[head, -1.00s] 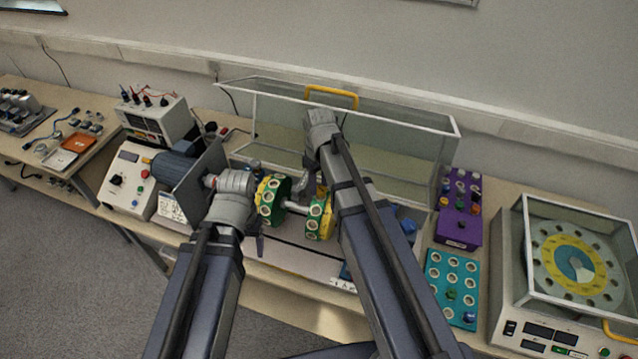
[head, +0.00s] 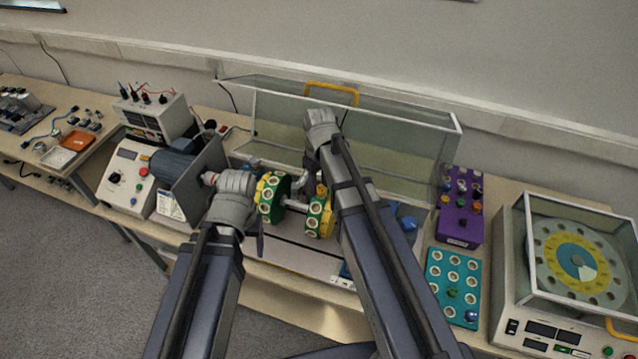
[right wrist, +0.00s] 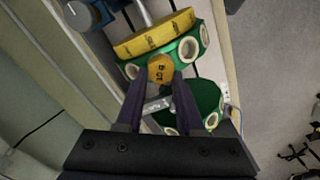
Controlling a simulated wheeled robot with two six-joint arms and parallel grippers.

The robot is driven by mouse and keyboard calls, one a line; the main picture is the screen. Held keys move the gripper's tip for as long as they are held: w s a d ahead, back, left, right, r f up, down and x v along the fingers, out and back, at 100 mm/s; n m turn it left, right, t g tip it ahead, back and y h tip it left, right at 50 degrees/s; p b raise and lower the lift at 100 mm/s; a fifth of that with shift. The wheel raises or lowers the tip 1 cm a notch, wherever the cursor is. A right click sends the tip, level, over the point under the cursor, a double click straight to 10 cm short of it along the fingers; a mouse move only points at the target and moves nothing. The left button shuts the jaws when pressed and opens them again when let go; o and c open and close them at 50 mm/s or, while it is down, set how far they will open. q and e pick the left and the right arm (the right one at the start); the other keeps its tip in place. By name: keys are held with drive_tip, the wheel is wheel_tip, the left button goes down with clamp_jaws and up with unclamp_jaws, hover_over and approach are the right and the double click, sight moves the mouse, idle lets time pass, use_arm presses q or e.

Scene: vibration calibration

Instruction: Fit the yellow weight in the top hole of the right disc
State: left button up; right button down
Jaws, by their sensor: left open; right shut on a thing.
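The right disc (head: 314,220), green with a yellow part and pale-ringed holes, sits on a shaft beside the similar left disc (head: 273,198). My right gripper (head: 317,186) is shut on the small yellow weight (head: 321,190) at the top of the right disc. In the right wrist view the lettered end of the weight (right wrist: 160,69) shows between the fingertips, overlapping the green rim of the right disc (right wrist: 190,48). I cannot tell how deep it sits, as the hole behind it is hidden. My left gripper (head: 254,212) is open beside the left disc; its fingers are partly hidden.
A clear cover with a yellow handle (head: 332,95) stands behind the discs. A motor with a grey plate (head: 190,175) is at their left. A purple rack (head: 459,205), a teal rack (head: 452,285) and a covered dial machine (head: 565,270) stand to the right.

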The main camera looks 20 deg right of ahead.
drive_tip(key=shift+f, duration=0.3)
drive_tip(key=shift+c, duration=2.2)
unclamp_jaws()
drive_tip(key=shift+r, duration=0.15)
wheel_tip(320, 180, up, 8)
drive_tip(key=p, duration=0.7)
drive_tip(key=shift+f, duration=0.2)
drive_tip(key=s+a+f+b, duration=0.5)
drive_tip(key=s+f+b, duration=0.2)
drive_tip(key=f+b, duration=0.1)
drive_tip(key=s+a+f+m+h+b, duration=0.1)
drive_tip(key=s+a+f+b, duration=0.4)
drive_tip(key=s+f+b, duration=0.3)
drive_tip(key=shift+f, duration=0.3)
